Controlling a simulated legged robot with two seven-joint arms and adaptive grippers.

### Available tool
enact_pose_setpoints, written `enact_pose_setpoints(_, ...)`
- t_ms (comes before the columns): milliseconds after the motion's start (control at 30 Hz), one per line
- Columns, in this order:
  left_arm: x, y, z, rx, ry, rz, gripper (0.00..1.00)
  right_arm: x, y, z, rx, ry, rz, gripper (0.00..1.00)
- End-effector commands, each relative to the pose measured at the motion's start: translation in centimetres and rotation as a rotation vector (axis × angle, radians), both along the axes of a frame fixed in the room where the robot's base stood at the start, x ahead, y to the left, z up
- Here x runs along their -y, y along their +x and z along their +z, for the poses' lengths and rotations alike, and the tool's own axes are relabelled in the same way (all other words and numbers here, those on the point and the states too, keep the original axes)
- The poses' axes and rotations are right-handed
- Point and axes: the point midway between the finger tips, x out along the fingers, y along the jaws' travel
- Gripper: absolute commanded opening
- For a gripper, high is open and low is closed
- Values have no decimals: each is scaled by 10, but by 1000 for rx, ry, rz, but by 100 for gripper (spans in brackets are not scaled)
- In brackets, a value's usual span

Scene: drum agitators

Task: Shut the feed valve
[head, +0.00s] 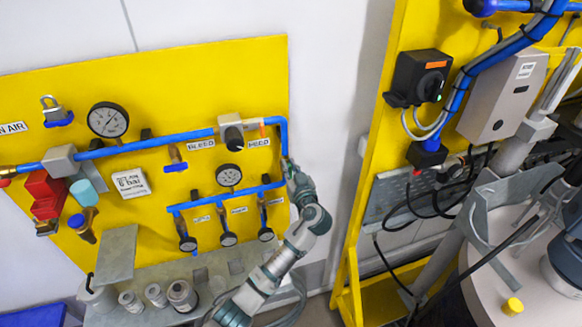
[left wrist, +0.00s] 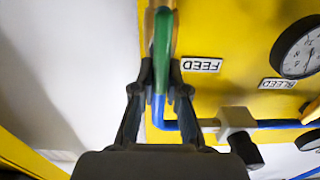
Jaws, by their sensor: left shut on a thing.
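The feed valve's green handle (left wrist: 162,38) shows in the left wrist view beside the upside-down FEED label (left wrist: 201,65). It lies in line with the upright blue pipe (left wrist: 158,108). My left gripper (left wrist: 161,76) is shut at the handle's end, one finger on each side. In the head view my left gripper (head: 288,166) is at the right edge of the yellow panel, just right of and below the FEED label (head: 259,142). It hides the valve there. My right gripper is not in view.
A grey valve body with a black knob (head: 232,132) sits left of the feed pipe. A gauge (head: 228,176) and a lower blue manifold (head: 222,197) are near my arm. A yellow frame (head: 385,130) stands to the right, with white wall between.

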Motion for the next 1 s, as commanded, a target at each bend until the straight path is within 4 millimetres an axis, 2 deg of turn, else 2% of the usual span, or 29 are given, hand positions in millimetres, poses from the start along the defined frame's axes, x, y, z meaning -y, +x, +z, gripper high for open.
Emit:
enact_pose_setpoints(200, 4, 0, -2, -11, 22, -11, 0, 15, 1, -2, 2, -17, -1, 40)
enact_pose_setpoints(367, 6, 0, -3, -32, 85, -10, 0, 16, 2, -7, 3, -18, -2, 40)
enact_pose_setpoints(700, 14, 3, -5, -121, 351, -10, 0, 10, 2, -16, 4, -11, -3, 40)
enact_pose_setpoints(1000, 21, 5, -9, -212, 623, -12, 0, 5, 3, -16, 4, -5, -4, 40)
